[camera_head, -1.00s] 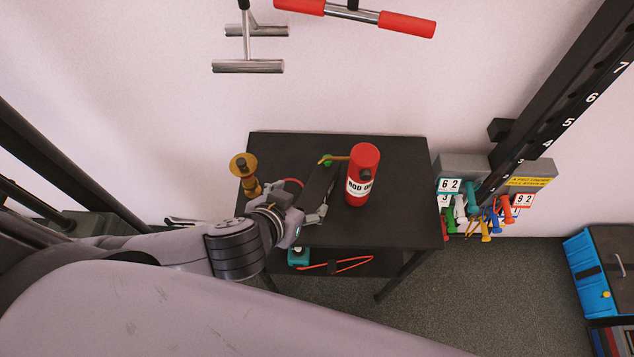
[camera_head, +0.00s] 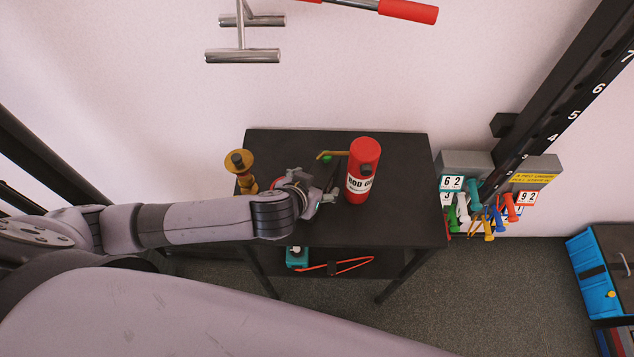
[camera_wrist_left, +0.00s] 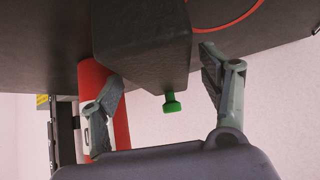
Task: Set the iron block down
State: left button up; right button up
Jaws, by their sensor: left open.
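The iron block (camera_wrist_left: 150,50) is a dark grey, tapered block. In the left wrist view it is against the black table (camera_wrist_left: 265,45), between the spread fingers of my left gripper (camera_wrist_left: 163,75). The fingers stand apart, one on each side of it; I cannot tell whether either one touches it. In the head view my left gripper (camera_head: 325,192) is over the middle of the black table (camera_head: 375,228), just left of a red canister (camera_head: 361,172). There the block is dark on dark and mostly hidden by the gripper. My right gripper is not in view.
A brass stand (camera_head: 241,172) is at the table's left back. A small green knob (camera_wrist_left: 172,104) shows beyond the block. A teal item (camera_head: 297,257) and a red-orange looped item (camera_head: 345,265) lie on the lower shelf. The table's front right is clear.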

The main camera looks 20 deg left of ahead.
pick_arm(q)
jog(key=shift+x, duration=1.45)
jog(key=shift+s, duration=0.1)
grip_shut()
jog(key=shift+r, duration=0.1)
